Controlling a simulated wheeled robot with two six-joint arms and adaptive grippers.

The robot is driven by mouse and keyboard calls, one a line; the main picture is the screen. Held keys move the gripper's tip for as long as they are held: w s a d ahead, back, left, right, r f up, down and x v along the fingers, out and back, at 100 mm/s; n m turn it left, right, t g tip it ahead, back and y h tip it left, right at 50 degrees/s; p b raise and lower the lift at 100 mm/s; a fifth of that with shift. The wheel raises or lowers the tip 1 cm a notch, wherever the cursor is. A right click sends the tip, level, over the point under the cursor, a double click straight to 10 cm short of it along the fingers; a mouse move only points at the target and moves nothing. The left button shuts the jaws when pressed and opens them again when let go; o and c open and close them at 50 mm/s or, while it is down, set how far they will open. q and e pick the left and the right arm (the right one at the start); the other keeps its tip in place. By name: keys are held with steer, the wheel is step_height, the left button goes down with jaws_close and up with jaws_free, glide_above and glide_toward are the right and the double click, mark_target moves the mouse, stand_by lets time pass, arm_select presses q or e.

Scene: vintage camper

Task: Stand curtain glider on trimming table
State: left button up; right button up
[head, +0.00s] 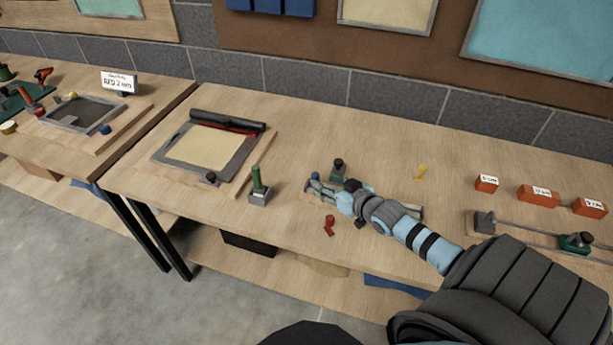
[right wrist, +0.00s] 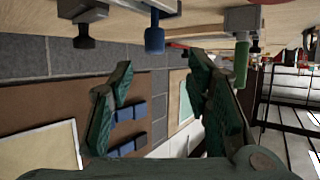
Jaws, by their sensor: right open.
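No label marks the curtain glider; two small loose pieces lie on the wooden table (head: 300,125), a red one (head: 329,225) near the front edge and a yellow one (head: 419,172) farther back. I cannot tell which is the glider, or which surface is the trimming table. My right gripper (head: 318,187) reaches left over the middle of the table, above and behind the red piece. In the right wrist view the right gripper (right wrist: 158,82) has its green fingers apart with nothing between them. Its arm partly hides a low fixture under it. My left gripper is not in view.
A grey-framed board with a black roller (head: 228,121) lies left on the table. A green post on a grey block (head: 258,186) stands beside it. Orange labelled blocks (head: 486,183) and a rail fixture (head: 484,221) are at right. The table's back middle is mostly clear.

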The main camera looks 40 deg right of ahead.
mark_target(318, 179)
steer(key=shift+w+d+f+b, duration=0.15)
steer(key=shift+f+b, duration=0.15)
steer(key=shift+f, duration=0.15)
steer(key=shift+w+d+f+b, duration=0.15)
steer(key=shift+f+b, duration=0.1)
steer(key=shift+f, duration=0.2)
steer(key=shift+d+r, duration=0.1)
steer(key=shift+d, duration=0.1)
steer(key=b+x, duration=0.1)
steer(key=x, duration=0.1)
steer(key=b+x, duration=0.1)
steer(key=x, duration=0.2)
steer(key=b+x, duration=0.1)
steer(key=x, duration=0.2)
steer(key=shift+s+a, duration=0.1)
steer(key=shift+a, duration=0.15)
steer(key=shift+s+r, duration=0.3)
steer(key=shift+s, duration=0.05)
steer(key=shift+c, duration=0.8)
steer(key=shift+s+d, duration=0.1)
steer(key=shift+s, duration=0.05)
steer(key=c, duration=0.3)
jaws_close()
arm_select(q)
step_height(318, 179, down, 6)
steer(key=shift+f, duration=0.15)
